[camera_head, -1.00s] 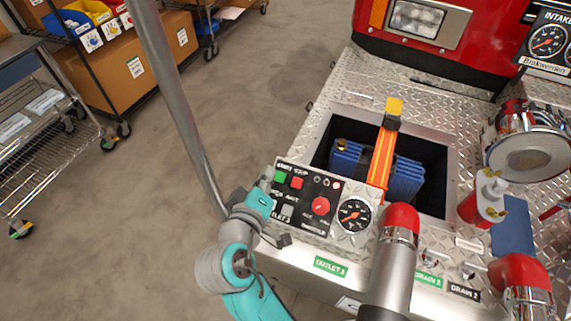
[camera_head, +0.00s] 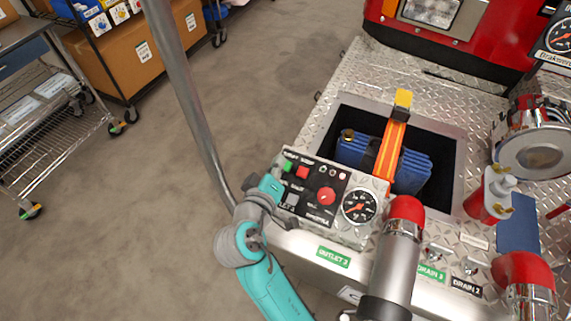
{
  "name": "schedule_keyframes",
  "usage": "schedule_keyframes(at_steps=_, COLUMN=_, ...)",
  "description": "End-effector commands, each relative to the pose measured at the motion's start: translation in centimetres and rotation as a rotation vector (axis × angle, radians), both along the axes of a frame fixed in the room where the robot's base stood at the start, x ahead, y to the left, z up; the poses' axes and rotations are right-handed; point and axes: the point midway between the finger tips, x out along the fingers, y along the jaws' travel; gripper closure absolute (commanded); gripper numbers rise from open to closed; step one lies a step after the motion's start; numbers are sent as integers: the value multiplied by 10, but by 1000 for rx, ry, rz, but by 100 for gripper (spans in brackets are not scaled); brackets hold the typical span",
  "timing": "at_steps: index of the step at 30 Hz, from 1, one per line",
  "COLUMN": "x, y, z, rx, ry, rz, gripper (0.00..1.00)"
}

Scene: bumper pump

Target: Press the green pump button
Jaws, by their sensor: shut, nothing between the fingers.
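The gripper is shut and empty. Its fingers are small and partly hidden behind the wrist, so I cannot tell whether they touch the panel's side.
A round red knob (camera_head: 326,196) and a pressure gauge (camera_head: 359,206) sit to the right. A grey pole (camera_head: 185,90) rises left of the panel. A red-capped pipe (camera_head: 400,245) stands at the lower right. Behind the panel is an open bay with blue hoses (camera_head: 412,172).

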Motion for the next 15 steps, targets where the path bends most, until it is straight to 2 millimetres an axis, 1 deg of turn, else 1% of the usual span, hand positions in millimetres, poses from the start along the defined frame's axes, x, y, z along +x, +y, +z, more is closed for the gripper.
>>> schedule_keyframes(at_steps=3, x=7, y=-3, z=-13, rx=-3, ry=2, rz=-1, gripper=100)
schedule_keyframes(at_steps=6, x=11, y=-4, z=-20, rx=-1, ry=0, rz=-1, gripper=100)
schedule_keyframes(at_steps=9, x=14, y=-6, z=-25, rx=-2, ry=1, rz=0, gripper=100)
schedule_keyframes(at_steps=15, x=17, y=-6, z=-29, rx=0, ry=-1, rz=1, gripper=100)
